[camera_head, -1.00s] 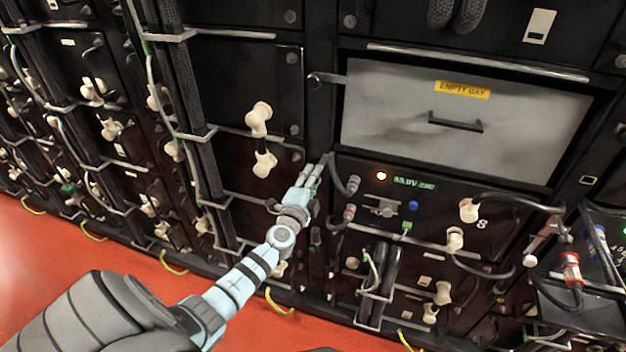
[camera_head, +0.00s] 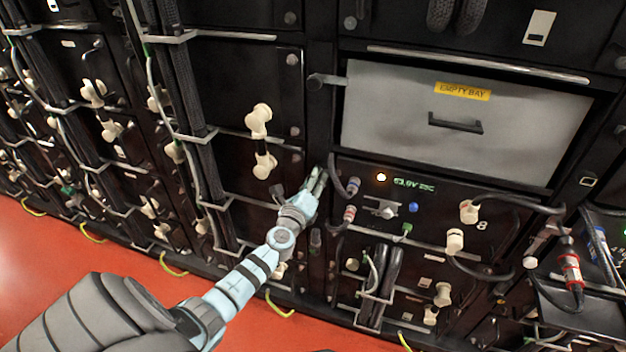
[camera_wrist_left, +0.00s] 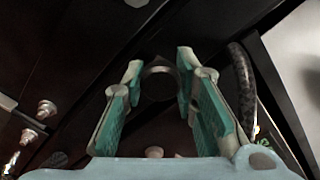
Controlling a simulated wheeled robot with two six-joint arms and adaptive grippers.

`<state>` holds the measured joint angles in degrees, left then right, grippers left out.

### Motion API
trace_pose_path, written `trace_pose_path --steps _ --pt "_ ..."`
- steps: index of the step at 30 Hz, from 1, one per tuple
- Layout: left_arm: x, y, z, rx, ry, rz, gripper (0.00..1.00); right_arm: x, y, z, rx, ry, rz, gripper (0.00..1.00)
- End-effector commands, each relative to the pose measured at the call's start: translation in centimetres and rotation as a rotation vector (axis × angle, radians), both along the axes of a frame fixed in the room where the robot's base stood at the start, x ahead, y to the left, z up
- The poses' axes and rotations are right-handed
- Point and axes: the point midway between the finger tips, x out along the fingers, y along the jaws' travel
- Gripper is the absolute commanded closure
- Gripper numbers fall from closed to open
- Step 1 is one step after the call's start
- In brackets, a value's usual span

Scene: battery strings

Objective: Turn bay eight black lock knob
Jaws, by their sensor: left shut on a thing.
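Bay eight (camera_head: 470,265) is the black panel marked "8" below the grey empty-bay cover, with a lit orange lamp and a green display. My left gripper (camera_head: 319,176) reaches up to the frame post at its upper left corner. In the left wrist view a dark round knob (camera_wrist_left: 158,82) sits between the teal-padded fingers of the left gripper (camera_wrist_left: 159,92), which are shut on it. The fingers hide this knob in the head view. My right gripper is not in view.
The grey empty-bay cover (camera_head: 390,115) with its handle is above. Another black knob (camera_head: 316,81) stands at its left. Cables loop close to the right of my left gripper, and a cable bundle (camera_head: 215,195) runs down on its left.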

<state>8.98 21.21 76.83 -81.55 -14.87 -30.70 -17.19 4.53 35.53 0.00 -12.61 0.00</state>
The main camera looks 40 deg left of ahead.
Motion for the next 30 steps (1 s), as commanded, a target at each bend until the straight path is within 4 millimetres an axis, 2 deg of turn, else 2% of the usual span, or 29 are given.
trace_pose_path --steps 12,28,29,30 --pt "0.01 -0.01 0.03 0.194 0.068 0.000 1.00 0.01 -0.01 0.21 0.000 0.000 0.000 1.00" --pt "0.02 -0.03 0.04 0.223 0.077 -0.001 1.00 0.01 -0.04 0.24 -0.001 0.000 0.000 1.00" --pt "0.03 -0.02 0.04 0.222 0.077 -0.001 0.72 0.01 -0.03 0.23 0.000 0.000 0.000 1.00" --pt "0.03 -0.03 0.05 0.222 0.077 -0.001 0.66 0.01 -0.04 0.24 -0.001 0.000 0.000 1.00"
